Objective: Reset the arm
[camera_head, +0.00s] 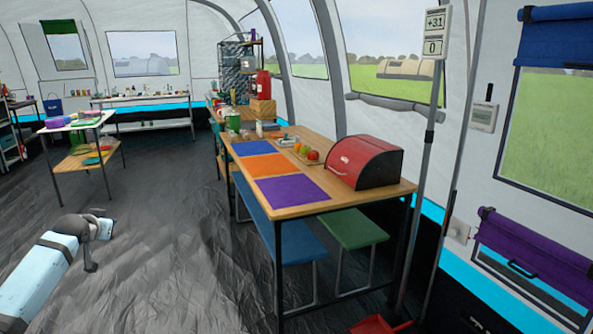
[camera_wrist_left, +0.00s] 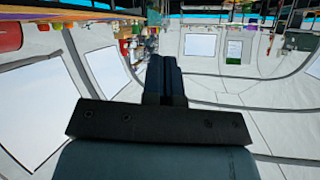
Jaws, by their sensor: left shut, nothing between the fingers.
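My left arm (camera_head: 42,268) comes in at the lower left of the head view, light blue with a dark grey wrist. It is raised over the open floor, apart from any furniture. In the left wrist view, my left gripper (camera_wrist_left: 164,68) shows its two dark fingers pressed together with nothing between them. The wrist view looks upside down, with the tent walls and windows beyond the fingers. My right arm and right gripper are not in view.
A wooden table (camera_head: 292,209) stands centre right, bearing coloured mats and a red bread box (camera_head: 364,162). A blue bench (camera_head: 288,240) and a green bench (camera_head: 344,229) sit by it. A small table (camera_head: 76,160) stands far left. The dark floor (camera_head: 165,250) between is clear.

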